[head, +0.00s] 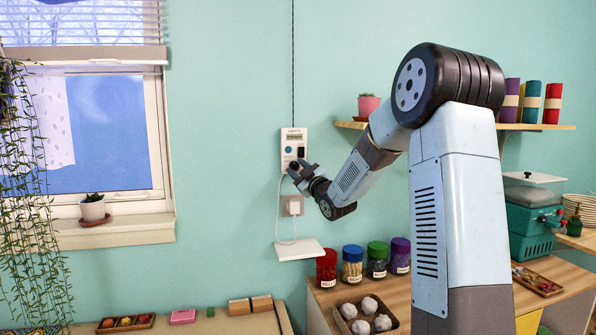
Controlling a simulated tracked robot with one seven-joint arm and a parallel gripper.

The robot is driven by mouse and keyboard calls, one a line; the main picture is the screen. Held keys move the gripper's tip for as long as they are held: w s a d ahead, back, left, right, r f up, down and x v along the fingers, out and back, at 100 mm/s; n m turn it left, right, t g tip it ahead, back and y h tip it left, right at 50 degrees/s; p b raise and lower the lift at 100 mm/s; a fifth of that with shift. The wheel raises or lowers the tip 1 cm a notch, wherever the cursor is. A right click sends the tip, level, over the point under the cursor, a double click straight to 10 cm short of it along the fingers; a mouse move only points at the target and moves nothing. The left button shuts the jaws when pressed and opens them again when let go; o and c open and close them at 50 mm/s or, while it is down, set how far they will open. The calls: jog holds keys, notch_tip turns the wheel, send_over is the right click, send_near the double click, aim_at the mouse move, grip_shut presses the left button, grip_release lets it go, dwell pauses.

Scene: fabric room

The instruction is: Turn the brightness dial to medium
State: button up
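A white control panel (294,138) is mounted on the teal wall, with a cable running up from it. It has a small display (294,137), a round teal button or knob (288,150) and a dark switch-like part (301,152). My gripper (295,167) is at the panel's lower edge, its fingertips in front of the bottom part of the panel. It hides what sits there, so I cannot tell which control is the brightness dial or how it is set. The fingers are too small and dark to show whether they are open or touching anything.
A wall socket (292,205) with a cable and a small white shelf (299,250) are below my gripper. Several lidded jars (352,266) stand on a wooden counter to the lower right. A shelf (540,126) with rolled fabrics is at right. The wall left of the panel is clear.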

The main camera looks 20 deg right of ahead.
jog(key=c, duration=0.7)
jog(key=shift+a+m+t, duration=0.1)
jog(key=shift+m+t, duration=0.2)
jog(key=shift+m, duration=0.4)
jog(key=shift+f, duration=0.1)
jog(key=o, duration=1)
jog(key=v, duration=1.3)
jog(key=shift+s+f, duration=0.1)
jog(key=shift+s, duration=0.3)
